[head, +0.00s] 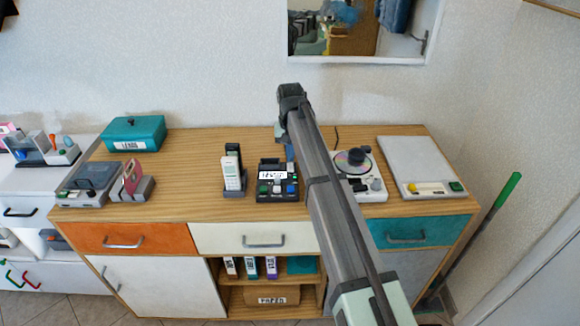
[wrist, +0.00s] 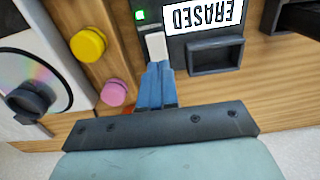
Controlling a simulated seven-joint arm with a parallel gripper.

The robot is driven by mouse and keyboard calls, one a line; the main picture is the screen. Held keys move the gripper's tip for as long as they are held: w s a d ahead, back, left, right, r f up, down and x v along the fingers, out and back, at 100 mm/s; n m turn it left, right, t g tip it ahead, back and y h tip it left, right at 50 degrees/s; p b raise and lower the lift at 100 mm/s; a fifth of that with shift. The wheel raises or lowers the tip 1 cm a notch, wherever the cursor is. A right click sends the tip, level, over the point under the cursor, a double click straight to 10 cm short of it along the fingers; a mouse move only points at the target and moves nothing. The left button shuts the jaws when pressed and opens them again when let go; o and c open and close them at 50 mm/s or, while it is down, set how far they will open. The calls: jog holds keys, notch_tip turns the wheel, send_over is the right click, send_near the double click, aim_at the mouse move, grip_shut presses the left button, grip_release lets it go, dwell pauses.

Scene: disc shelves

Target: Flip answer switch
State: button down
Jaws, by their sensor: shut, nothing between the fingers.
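The answering machine (head: 277,193) is a dark box with a lit display and coloured buttons, on the wooden cabinet top. In the wrist view its display (wrist: 203,16) reads "ERASED" upside down, beside a small green light (wrist: 140,15). A white switch lever (wrist: 156,46) stands out from the machine's dark face. My gripper (wrist: 156,68) is shut and empty, its blue fingertips right at the near end of the lever. I cannot tell whether they touch. In the head view my gripper (head: 290,154) is above the machine's back right corner, partly hidden by my arm.
A cordless handset (head: 232,175) stands just left of the machine. A disc player (head: 355,163) is close on its right, partly behind my arm. Yellow (wrist: 88,45) and pink (wrist: 113,93) knobs are near my fingers. A teal box (head: 133,133) is at the back left.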

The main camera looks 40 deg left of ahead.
jog(key=shift+r, duration=2.7)
jog(key=shift+d, duration=0.1)
jog(key=s+d+f+m+h, duration=0.1)
jog(key=d+f, duration=0.1)
jog(key=d, duration=0.4)
jog(key=s+d+f+m+h, duration=0.1)
jog(key=d+f+m, duration=0.1)
jog(key=d, duration=0.5)
jog(key=s+d+f+m+h, duration=0.1)
jog(key=d+f+h, duration=0.1)
jog(key=d, duration=0.5)
jog(key=shift+s+m+t, duration=0.3)
jog(key=shift+s, duration=0.1)
jog(key=s+d+f+m+g, duration=0.15)
jog(key=s+d+f, duration=0.25)
jog(key=d+f, duration=0.9)
jog(key=s+d+f+m+g, duration=0.1)
jog(key=s+d+f+g, duration=0.3)
jog(key=d+f, duration=0.9)
jog(key=s+d+f+m+g, duration=0.1)
jog(key=s+d+f, duration=0.4)
jog(key=d+f, duration=0.85)
jog(key=s+d+f+y, duration=0.4)
jog(key=s+d+f, duration=0.6)
jog(key=s+d, duration=0.2)
jog(key=shift+s+d+m+g, duration=0.2)
jog(key=shift+d+m+g, duration=0.1)
jog(key=shift+m+g, duration=0.15)
